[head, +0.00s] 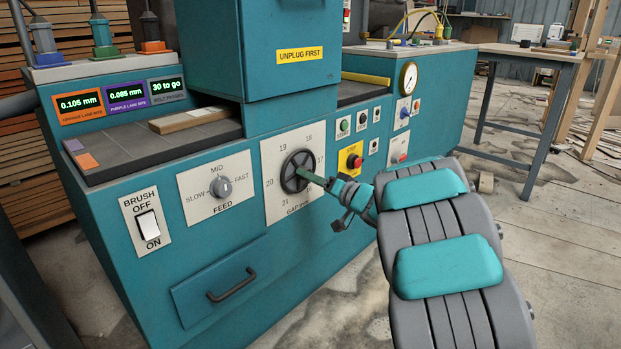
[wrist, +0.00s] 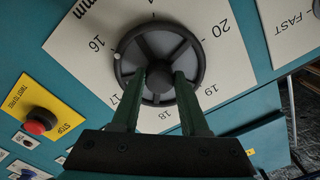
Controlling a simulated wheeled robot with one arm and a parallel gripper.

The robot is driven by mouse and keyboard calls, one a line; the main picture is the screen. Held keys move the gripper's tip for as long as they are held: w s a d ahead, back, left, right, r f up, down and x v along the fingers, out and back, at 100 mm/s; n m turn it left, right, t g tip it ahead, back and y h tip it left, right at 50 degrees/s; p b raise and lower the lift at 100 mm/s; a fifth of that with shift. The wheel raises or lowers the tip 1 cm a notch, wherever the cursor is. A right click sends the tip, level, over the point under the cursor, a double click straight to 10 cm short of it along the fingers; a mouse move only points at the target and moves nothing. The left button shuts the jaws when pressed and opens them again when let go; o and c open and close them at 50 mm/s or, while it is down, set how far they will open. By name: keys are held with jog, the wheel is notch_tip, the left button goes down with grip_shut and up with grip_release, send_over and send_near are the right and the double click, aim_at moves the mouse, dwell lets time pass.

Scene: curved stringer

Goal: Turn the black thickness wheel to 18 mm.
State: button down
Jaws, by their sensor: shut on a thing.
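The black thickness wheel (head: 292,163) is a spoked wheel on a white dial plate (head: 272,153) marked with millimetre numbers, on the front of the teal machine. In the wrist view the wheel (wrist: 160,42) fills the middle, and a small white dot on its rim lies at the left, close to the 16. The 18 is at the bottom of the dial there. My gripper (head: 303,175) reaches the wheel from the right in the head view. In the wrist view my gripper's fingers (wrist: 159,76) are shut on the wheel, on either side of its hub.
A red stop button (wrist: 40,122) on a yellow plate sits beside the dial. The feed knob (head: 221,187) and brush switch (head: 148,225) are left of the wheel. A drawer handle (head: 232,285) sticks out below. A wooden strip (head: 190,119) lies on the machine's bed.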

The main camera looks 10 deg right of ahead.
jog(key=shift+n, duration=0.3)
jog(key=n+b, duration=0.7)
jog(key=n, duration=1.6)
jog(key=shift+w+d+b, duration=0.1)
jog(key=shift+d+b, duration=0.05)
jog(key=shift+b, duration=0.2)
dwell(0.4)
jog(key=shift+c, duration=2.1)
grip_release()
